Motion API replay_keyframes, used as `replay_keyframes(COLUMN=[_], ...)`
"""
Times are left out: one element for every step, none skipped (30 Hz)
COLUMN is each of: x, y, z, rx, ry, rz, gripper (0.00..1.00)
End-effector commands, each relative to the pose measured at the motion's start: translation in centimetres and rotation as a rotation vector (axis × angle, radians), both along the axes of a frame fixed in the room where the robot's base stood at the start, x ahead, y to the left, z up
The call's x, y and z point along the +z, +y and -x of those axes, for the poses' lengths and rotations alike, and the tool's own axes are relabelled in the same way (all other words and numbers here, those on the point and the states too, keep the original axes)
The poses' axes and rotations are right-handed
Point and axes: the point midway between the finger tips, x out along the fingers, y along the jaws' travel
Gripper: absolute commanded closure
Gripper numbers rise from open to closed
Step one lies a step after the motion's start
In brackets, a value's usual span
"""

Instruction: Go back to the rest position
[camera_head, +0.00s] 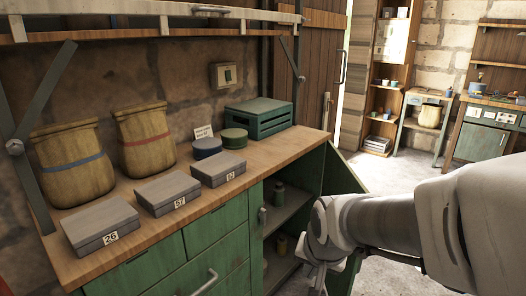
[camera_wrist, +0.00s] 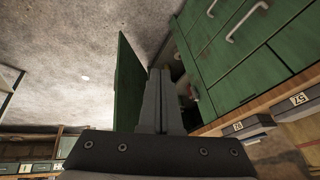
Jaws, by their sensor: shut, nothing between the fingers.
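My gripper (camera_wrist: 160,100) shows in the wrist view with its two fingers together, shut and empty. In the head view my arm reaches in from the right, and its end is low in front of the open cupboard; the fingers cannot be made out there. The green cabinet (camera_head: 222,236) stands along the wall with a wooden top. Its door (camera_head: 343,182) hangs open behind my arm; in the wrist view the open door (camera_wrist: 128,80) is just left of the fingers. No gap between door and fingers can be judged.
Grey boxes numbered 26 (camera_head: 103,222), 57 (camera_head: 169,192) and 82 (camera_head: 218,168) line the worktop, with two sacks, round tins (camera_head: 207,148) and a green crate (camera_head: 259,117) behind. Small containers stand inside the cupboard. Free floor lies at the right, towards the far shelf (camera_head: 390,65) and benches.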

Motion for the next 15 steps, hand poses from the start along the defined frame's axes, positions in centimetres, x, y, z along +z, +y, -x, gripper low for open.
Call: replay_keyframes(x=[1.4, 2.1, 2.9, 3.5, 4.1, 4.8, 5.3, 5.7, 6.3, 6.6, 6.9, 7.3, 7.6, 7.9, 8.2], y=[-0.6, -0.9, -1.3, -1.7, -2.0, -2.4, -2.6, -2.9, -3.2, -3.4, -3.6, -3.8, -4.0, -4.2, -4.4], z=[1.0, 1.7, 2.5, 3.2, 3.9, 4.8, 5.5, 6.2, 7.1, 7.8, 8.4, 9.2, 9.8, 10.4, 11.2], rx=[0.029, 0.047, 0.070, 0.087, 0.105, 0.129, 0.147, 0.164, 0.186, 0.202, 0.217, 0.238, 0.253, 0.268, 0.287], ry=[-0.016, -0.020, -0.025, -0.028, -0.031, -0.035, -0.039, -0.043, -0.046, -0.047, -0.050, -0.054, -0.055, -0.058, -0.063], rz=[0.027, 0.043, 0.063, 0.076, 0.089, 0.105, 0.117, 0.128, 0.140, 0.149, 0.156, 0.166, 0.172, 0.178, 0.186], gripper=[1.00, 1.00, 1.00, 1.00, 1.00, 1.00, 1.00, 1.00, 1.00, 1.00, 1.00, 1.00, 1.00, 1.00, 1.00])
